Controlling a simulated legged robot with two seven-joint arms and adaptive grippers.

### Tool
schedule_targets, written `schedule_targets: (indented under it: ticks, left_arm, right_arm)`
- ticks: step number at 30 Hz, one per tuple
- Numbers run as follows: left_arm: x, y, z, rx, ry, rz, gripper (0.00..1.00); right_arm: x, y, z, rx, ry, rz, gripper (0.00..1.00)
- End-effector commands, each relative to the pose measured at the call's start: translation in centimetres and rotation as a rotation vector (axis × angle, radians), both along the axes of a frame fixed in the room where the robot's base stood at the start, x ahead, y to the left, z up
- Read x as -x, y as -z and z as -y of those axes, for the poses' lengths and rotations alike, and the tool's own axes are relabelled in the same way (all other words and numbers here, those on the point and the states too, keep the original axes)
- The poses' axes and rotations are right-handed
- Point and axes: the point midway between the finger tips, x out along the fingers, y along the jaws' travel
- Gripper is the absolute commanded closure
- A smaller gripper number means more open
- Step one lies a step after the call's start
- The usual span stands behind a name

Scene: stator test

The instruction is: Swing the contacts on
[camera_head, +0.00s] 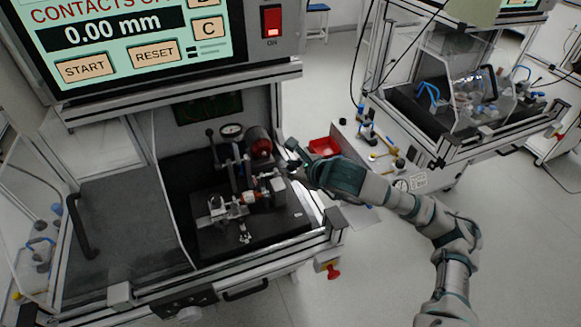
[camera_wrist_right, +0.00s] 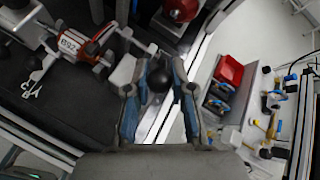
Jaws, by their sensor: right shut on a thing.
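My right gripper (camera_head: 293,160) reaches in from the right to the right side of the test fixture. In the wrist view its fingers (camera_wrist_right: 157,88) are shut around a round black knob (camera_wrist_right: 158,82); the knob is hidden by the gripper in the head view. A pale block (camera_wrist_right: 124,70) is just left of the fingers. A metal fixture (camera_head: 222,209) holds an orange-red part (camera_head: 250,197) with a white label, which also shows in the wrist view (camera_wrist_right: 98,45). The screen (camera_head: 125,30) reads "CONTACTS O", its end cut off, and "0.00 mm". My left gripper is out of view.
A dial gauge (camera_head: 231,131) and a red round part (camera_head: 260,147) stand behind the fixture. The machine's frame rail (camera_head: 270,255) runs along the front. A side bench with a red bin (camera_head: 324,146) and small tools is to the right. The dark bed has bare room.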

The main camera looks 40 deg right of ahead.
Motion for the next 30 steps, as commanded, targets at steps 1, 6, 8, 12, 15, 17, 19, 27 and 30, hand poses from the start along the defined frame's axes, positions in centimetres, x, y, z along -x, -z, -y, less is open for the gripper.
schedule_targets:
  ticks: [1, 6, 8, 12, 15, 17, 19, 27, 30]
  left_arm:
    - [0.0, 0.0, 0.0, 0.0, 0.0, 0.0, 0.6]
    - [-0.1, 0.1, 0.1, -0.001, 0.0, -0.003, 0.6]
    - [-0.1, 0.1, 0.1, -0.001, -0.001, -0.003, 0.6]
    - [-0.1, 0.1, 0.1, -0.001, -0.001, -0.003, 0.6]
    - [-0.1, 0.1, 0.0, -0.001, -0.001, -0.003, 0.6]
    - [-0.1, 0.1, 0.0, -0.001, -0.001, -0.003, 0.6]
    - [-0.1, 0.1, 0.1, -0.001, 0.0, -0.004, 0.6]
    - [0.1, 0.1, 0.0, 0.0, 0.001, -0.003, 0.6]
    - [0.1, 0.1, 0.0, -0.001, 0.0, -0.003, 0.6]
  right_arm:
    - [0.1, 0.5, -0.1, 0.0, -0.003, -0.012, 1.0]
    - [0.1, 0.5, -0.2, 0.0, -0.003, -0.012, 1.0]
    - [0.1, 0.5, -0.2, 0.0, -0.003, -0.012, 1.0]
    - [0.0, 0.4, -0.2, -0.001, -0.003, -0.01, 0.51]
    - [0.0, 0.3, -0.1, -0.001, -0.002, -0.007, 0.51]
    - [0.1, 0.2, -0.1, -0.001, -0.002, -0.005, 0.51]
    - [0.1, 0.2, -0.1, -0.001, -0.002, -0.004, 0.51]
    - [2.6, -1.6, 0.2, 0.002, -0.001, -0.001, 0.51]
    - [4.5, -2.8, 0.3, 0.002, -0.001, -0.002, 0.51]
